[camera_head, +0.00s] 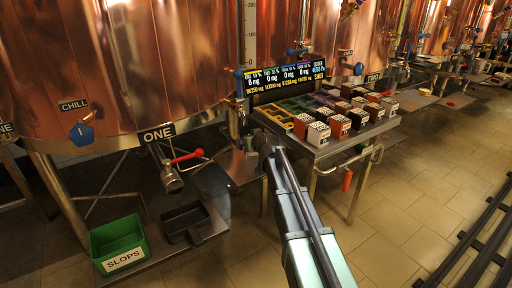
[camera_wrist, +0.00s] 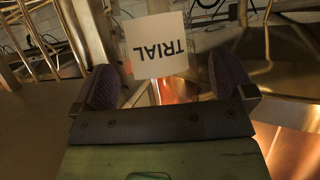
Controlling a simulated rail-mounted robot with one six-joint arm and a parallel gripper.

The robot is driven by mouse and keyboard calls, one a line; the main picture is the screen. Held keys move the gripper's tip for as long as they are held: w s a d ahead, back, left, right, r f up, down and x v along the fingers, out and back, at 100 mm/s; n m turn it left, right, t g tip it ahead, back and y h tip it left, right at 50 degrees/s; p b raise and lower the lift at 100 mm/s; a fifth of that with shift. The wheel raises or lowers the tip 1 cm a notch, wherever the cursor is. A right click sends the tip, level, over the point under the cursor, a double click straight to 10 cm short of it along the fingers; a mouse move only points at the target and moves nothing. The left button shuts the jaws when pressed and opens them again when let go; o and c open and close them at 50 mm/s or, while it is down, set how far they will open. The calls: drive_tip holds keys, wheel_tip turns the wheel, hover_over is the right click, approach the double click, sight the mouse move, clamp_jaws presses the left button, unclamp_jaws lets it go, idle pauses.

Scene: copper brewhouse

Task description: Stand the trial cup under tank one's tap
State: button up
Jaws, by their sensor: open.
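The trial cup (camera_wrist: 156,46) shows in the wrist view as a pale block-like shape with TRIAL printed upside down. My gripper (camera_wrist: 165,72) is open, with one dark padded finger on each side of the cup's lower part. I cannot tell whether either finger touches it. In the head view my gripper end (camera_head: 264,148) is near the shelf right of tank one, and I cannot make out the cup there. Tank one's tap (camera_head: 172,179), with a red lever (camera_head: 187,156), hangs below the ONE sign (camera_head: 158,133).
A black tray (camera_head: 202,235) stands below and right of the tap. A green SLOPS bin (camera_head: 118,237) stands to its left. A bench (camera_head: 335,146) with several small labelled boxes and a display (camera_head: 286,77) is right of my arm.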

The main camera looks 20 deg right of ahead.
drive_tip(key=shift+w, duration=0.2)
drive_tip(key=shift+c, duration=0.5)
drive_tip(key=c, duration=0.9)
drive_tip(key=shift+o, duration=0.2)
drive_tip(key=shift+s+a, duration=0.25)
drive_tip(key=shift+a, duration=0.9)
drive_tip(key=o, duration=1)
drive_tip(key=shift+c, duration=0.2)
drive_tip(key=shift+s, duration=0.15)
drive_tip(key=p+v, duration=0.4)
drive_tip(key=v, duration=0.6)
drive_tip(key=shift+s+p, duration=0.2)
drive_tip(key=shift+p, duration=0.2)
drive_tip(key=shift+r, duration=0.15)
